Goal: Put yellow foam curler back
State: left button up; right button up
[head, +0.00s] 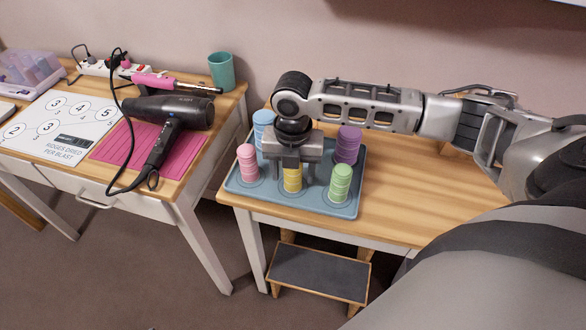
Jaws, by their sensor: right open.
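My left gripper is not in view.
A pink curler (247,162), green curler (340,183), blue curler (263,122) and purple curler (347,144) stand close around on the tray. The table (420,205) is bare to the right. A hair dryer (168,112) lies on the left table.

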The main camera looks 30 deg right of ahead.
jog(key=shift+r, duration=0.1)
notch_tip(320, 180, up, 12)
jog(key=shift+f+p, duration=0.1)
jog(key=shift+p, duration=0.2)
jog(key=s+a+f+m+t+y, duration=0.2)
jog(key=a+f+m+t+y, duration=0.25)
jog(key=a+f+m, duration=0.85)
jog(key=s+d+f+m+t+h, duration=0.1)
jog(key=s+f+m+t, duration=0.5)
jog(key=s+m, duration=0.4)
jog(key=shift+d+f+m, duration=0.15)
jog(key=shift+d+m, duration=0.2)
jog(key=shift+m, duration=0.85)
jog(key=shift+s+h, duration=0.1)
jog(key=shift+h, duration=0.15)
